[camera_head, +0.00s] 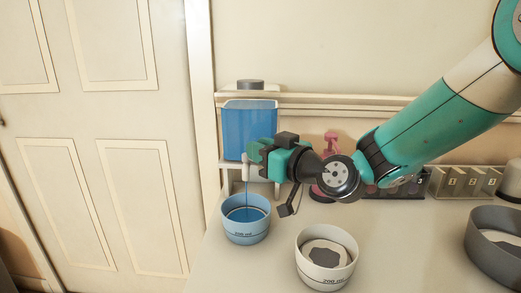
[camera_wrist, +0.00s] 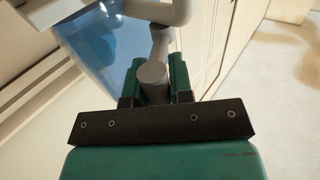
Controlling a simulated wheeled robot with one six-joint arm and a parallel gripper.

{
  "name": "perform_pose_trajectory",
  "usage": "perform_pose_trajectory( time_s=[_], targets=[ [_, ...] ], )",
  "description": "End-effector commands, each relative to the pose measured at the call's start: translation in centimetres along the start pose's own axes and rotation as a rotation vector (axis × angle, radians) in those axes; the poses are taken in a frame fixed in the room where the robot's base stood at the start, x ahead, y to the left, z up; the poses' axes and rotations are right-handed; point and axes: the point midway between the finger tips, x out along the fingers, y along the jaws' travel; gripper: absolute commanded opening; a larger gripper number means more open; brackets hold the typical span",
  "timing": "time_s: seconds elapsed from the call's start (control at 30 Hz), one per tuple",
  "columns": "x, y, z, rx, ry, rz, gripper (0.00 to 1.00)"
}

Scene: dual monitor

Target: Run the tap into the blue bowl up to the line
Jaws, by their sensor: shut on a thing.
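A blue water tank (camera_head: 250,128) stands on a raised shelf at the back; it also shows in the wrist view (camera_wrist: 90,50). My gripper (camera_head: 262,151) is at the tank's lower right. In the wrist view my gripper (camera_wrist: 154,82) is shut on the grey tap handle (camera_wrist: 153,78). A thin blue stream (camera_head: 247,190) falls from the tap into the blue bowl (camera_head: 246,232). The bowl stands upright below, marked 200 ml on its front. Blue water (camera_head: 246,214) shows inside it. The dark line inside the bowl is too small to compare surely with the water level.
A white bowl (camera_head: 325,276) with grey and white contents stands to the right, nearer the front. A dark grey bowl (camera_head: 487,262) is at the right edge. A pink object (camera_head: 331,146) and several dark numbered blocks (camera_head: 455,182) stand behind my arm.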

Motion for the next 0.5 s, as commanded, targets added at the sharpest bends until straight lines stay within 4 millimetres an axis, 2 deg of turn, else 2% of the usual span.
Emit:
perform_pose_trajectory(
  time_s=[0.5],
  targets=[
    [-0.02, 0.34, 0.33, -0.004, -0.001, -0.022, 0.0]
  ],
)
